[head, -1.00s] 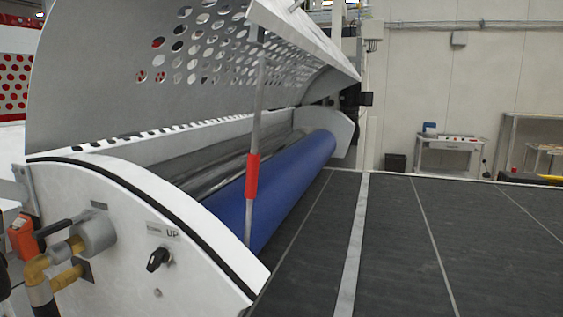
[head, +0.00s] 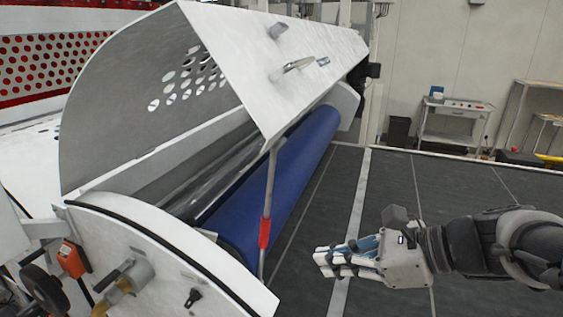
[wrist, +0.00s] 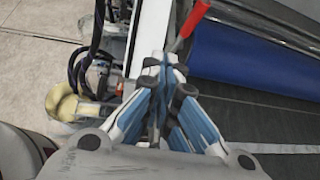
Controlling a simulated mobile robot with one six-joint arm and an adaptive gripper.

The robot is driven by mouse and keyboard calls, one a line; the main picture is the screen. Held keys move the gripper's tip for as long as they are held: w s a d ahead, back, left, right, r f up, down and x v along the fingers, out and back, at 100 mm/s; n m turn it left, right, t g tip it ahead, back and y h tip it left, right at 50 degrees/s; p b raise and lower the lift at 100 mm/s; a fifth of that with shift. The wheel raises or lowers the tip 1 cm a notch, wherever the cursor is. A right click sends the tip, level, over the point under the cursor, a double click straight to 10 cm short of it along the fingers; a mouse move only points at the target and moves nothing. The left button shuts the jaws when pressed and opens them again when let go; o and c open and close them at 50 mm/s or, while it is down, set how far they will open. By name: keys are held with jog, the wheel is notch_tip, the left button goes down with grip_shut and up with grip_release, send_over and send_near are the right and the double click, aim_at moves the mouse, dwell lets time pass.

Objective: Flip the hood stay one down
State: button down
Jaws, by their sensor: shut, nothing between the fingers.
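The hood stay (head: 268,190) is a thin grey rod with a red sleeve (head: 264,233) low on it. It stands nearly upright between the raised white hood (head: 265,75) and the near end of the coater. In the wrist view the red sleeve (wrist: 193,18) shows at the top, beyond the fingers. My gripper (head: 322,261) is shut and empty. It is to the right of the stay in the head view, with its fingertips pointing left toward it and a visible gap between. The fingers (wrist: 166,66) meet in the wrist view and hide part of what lies behind.
The blue roller (head: 290,175) runs back behind the stay. The white end panel (head: 165,255) with a black knob (head: 192,298) stands at the near left. The dark conveyor bed (head: 400,185) is clear. A small table (head: 455,115) stands far back by the wall.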

jog(key=d+r+m+t, duration=0.1)
jog(key=d+r+m, duration=0.1)
jog(key=d+r, duration=0.15)
send_near(269, 226)
jog(key=w+a+f, duration=0.2)
jog(key=a+f, duration=0.1)
jog(key=f, duration=0.1)
jog(key=shift+w+a+f, duration=0.1)
jog(key=shift+w+a, duration=0.35)
jog(key=shift+a, duration=0.05)
jog(key=shift+w+a+r+p, duration=0.2)
jog(key=shift+a+r+p, duration=0.15)
jog(key=shift+a, duration=0.3)
jog(key=w+a+f+h+p, duration=0.1)
jog(key=w+a+p, duration=0.2)
jog(key=a, duration=0.5)
jog(key=w+a+f+h+p, duration=0.1)
jog(key=w+a+p, duration=0.2)
jog(key=a+p, duration=0.2)
jog(key=a, duration=0.3)
jog(key=shift+f+n+g, duration=0.3)
jog(key=shift+f+g, duration=0.1)
jog(key=shift+w+a, duration=0.1)
jog(key=shift+a, duration=0.05)
